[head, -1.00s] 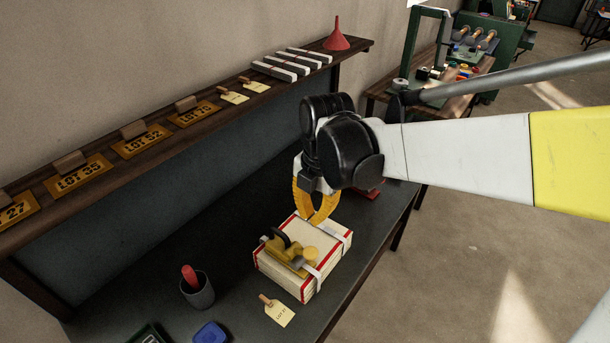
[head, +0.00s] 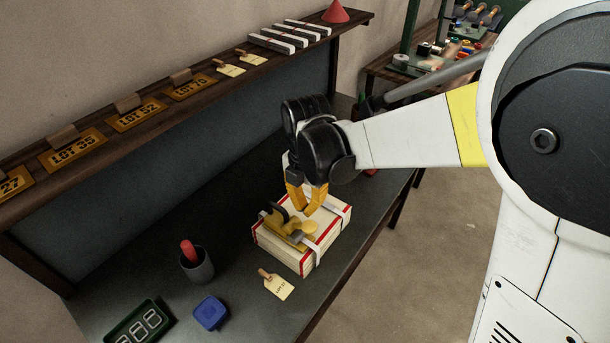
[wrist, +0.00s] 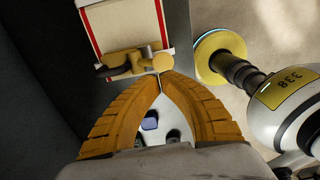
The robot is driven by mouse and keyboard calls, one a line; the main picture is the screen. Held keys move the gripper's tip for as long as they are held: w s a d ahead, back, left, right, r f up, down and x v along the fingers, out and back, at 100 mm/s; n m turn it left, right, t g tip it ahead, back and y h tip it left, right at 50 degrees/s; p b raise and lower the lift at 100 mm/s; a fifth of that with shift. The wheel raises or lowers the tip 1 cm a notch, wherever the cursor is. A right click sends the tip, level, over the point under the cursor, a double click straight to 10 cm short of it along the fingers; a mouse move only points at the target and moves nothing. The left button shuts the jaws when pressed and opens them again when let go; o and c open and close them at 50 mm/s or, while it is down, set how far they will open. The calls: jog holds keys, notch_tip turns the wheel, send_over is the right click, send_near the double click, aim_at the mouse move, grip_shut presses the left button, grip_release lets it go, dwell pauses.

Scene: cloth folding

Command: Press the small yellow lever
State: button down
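A cream box with red edges (head: 325,230) sits on the dark bench, bound by a pale strap. A yellow strapping tool (head: 285,228) with a black curved handle (head: 270,222) and a rounded yellow end (head: 307,227) rests on top of it. I cannot tell surely which part is the small lever. My gripper (head: 305,211) points down just above the tool's rounded end. In the wrist view its yellow fingertips (wrist: 160,74) meet with nothing between them, close below the round yellow end (wrist: 163,61); whether they touch it is unclear.
A paper tag (head: 279,286), a grey cup with a red item (head: 197,264), a blue object (head: 210,313) and a green tray (head: 139,322) lie left and in front of the box. A wooden shelf (head: 150,128) with lot plates runs along the wall.

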aim_at(307, 227)
notch_tip(307, 227, down, 6)
jog(key=shift+f+b, duration=0.1)
jog(key=shift+b, duration=0.6)
jog(key=shift+s+d+f, duration=0.1)
jog(key=shift+s+d, duration=0.05)
jog(key=shift+s, duration=0.05)
